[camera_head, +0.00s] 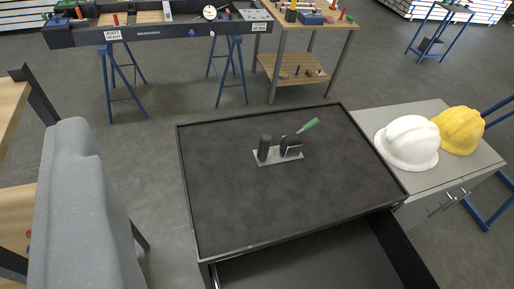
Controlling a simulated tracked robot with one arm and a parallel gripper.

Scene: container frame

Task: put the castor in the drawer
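A dark cabinet top with a raised rim (220,210) fills the middle of the view. Below its front edge a drawer (310,268) is pulled open; the part of its dark inside that shows looks empty, and the rest is cut off by the frame. On the top sits a small light grey plate (277,158) with a dark upright cylinder (265,147) and a dark block (290,146) on it. I cannot make out a castor for certain. My gripper is not in view.
A green-handled tool (309,126) stands or leans at the grey plate. A white helmet (408,143) and a yellow helmet (460,130) lie on a grey cabinet at the right. Workbenches (290,42) stand at the back. Most of the dark top is clear.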

